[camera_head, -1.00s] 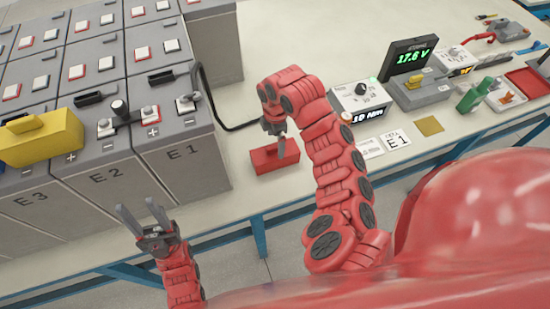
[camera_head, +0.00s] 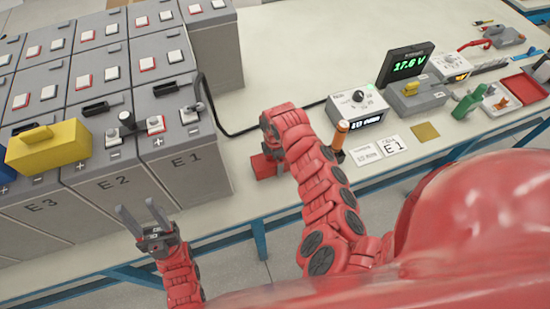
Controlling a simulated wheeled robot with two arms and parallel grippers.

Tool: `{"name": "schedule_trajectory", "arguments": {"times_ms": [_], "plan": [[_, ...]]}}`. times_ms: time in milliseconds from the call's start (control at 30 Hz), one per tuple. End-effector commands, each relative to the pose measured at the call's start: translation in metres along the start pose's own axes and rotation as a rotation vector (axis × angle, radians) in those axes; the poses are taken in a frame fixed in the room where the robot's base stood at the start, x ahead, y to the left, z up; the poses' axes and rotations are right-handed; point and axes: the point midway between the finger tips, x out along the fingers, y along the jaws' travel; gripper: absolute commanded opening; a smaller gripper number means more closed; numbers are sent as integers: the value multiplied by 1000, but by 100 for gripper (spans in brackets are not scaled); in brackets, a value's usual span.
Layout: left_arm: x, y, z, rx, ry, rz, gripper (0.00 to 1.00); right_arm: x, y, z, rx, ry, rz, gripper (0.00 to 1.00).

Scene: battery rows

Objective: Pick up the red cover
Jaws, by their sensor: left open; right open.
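The red cover (camera_head: 264,168) is a small red block lying on the light bench top, right of the battery marked E1. My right arm partly hides it. My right gripper (camera_head: 270,153) points down at the cover, its fingers mostly hidden behind my own wrist. It is open, and I cannot tell whether the fingers touch the cover. My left gripper (camera_head: 144,216) is open and empty, in front of the bench edge below the batteries E1 and E2.
Rows of grey batteries (camera_head: 196,175) fill the left, with a yellow cover (camera_head: 48,145) on top. A black cable (camera_head: 235,135) runs right from E1. A torque device (camera_head: 358,105), an orange-handled tool (camera_head: 340,138), cards (camera_head: 394,144) and a voltmeter (camera_head: 408,62) stand to the right.

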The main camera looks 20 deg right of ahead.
Motion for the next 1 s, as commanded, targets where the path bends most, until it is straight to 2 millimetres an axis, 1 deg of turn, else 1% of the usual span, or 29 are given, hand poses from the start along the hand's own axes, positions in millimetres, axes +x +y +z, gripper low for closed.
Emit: {"name": "schedule_trajectory", "arguments": {"times_ms": [167, 267, 300, 367, 500, 567, 600, 867, 1000], "plan": [[0, 0, 0, 0, 0, 0, 50, 0, 0, 0, -1, 0, 0, 100], [0, 0, 0, 0, 0, 0, 50, 0, 0, 0, 0, 0, 0, 84], [0, 0, 0, 0, 0, 0, 50, 0, 0, 0, 0, 0, 0, 77], [0, 0, 0, 0, 0, 0, 50, 0, 0, 0, 0, 0, 0, 66], [0, 0, 0, 0, 0, 0, 50, 0, 0, 0, 0, 0, 0, 41], [0, 0, 0, 0, 0, 0, 50, 0, 0, 0, 0, 0, 0, 30], [0, 0, 0, 0, 0, 0, 50, 0, 0, 0, 0, 0, 0, 26], [-1, 0, 0, 0, 0, 0, 50, -1, 0, 0, 0, 1, 0, 26], [-3, 0, 1, 0, 0, 0, 50, -6, 1, 0, 0, 2, 1, 26]]}}
